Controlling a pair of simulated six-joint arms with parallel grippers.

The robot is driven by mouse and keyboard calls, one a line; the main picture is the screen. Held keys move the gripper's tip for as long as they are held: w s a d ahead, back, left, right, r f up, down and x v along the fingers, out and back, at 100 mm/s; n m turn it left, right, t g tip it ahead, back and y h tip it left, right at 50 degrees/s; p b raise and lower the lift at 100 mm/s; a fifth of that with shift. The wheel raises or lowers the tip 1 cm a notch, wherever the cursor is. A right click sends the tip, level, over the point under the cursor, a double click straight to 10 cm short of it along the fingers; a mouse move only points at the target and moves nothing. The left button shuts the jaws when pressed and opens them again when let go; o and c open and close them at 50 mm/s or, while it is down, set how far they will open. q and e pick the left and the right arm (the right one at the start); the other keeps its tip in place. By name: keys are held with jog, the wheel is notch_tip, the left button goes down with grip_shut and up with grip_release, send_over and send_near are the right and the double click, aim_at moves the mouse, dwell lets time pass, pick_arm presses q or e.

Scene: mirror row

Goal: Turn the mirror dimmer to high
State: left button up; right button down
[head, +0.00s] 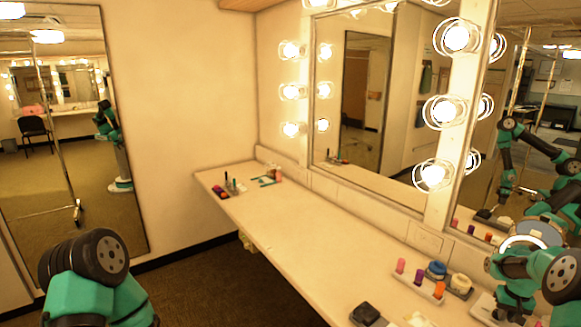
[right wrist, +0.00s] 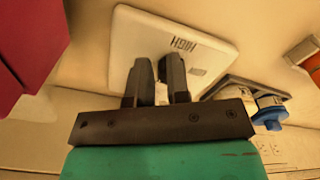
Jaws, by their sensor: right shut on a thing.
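The dimmer is a pale plate with the word HIGH on it, which fills the upper middle of the right wrist view (right wrist: 135,40). My right gripper (right wrist: 157,68) has its two dark fingers over the plate, close together, shut on the small pale dimmer knob (right wrist: 161,94). The knob is mostly hidden by the fingers. HIGH reads upside down just beyond the fingertips. In the head view my right arm reaches down at the right edge. The mirror (head: 362,110) is flanked by lit bulbs (head: 433,174). My left gripper is out of view.
A white tray with orange and purple tubes (head: 438,291) stands left of my right arm, with blue and cream jars (head: 459,284) behind it. A dark box (head: 367,314) lies at the front. The middle of the counter (head: 310,228) is clear.

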jog(key=shift+s+f, duration=0.8)
jog(key=shift+r, duration=0.65)
jog(key=shift+w+r, duration=0.15)
jog(key=shift+r, duration=1.2)
jog(key=shift+w+r, duration=0.1)
jog(key=shift+r, duration=1.2)
jog(key=shift+w+a+r, duration=0.25)
jog(key=shift+w+a, duration=0.25)
jog(key=shift+a, duration=0.05)
jog(key=shift+w+a+r, duration=0.25)
jog(key=shift+w+a, duration=0.2)
jog(key=shift+a, duration=0.05)
jog(key=shift+f, duration=0.1)
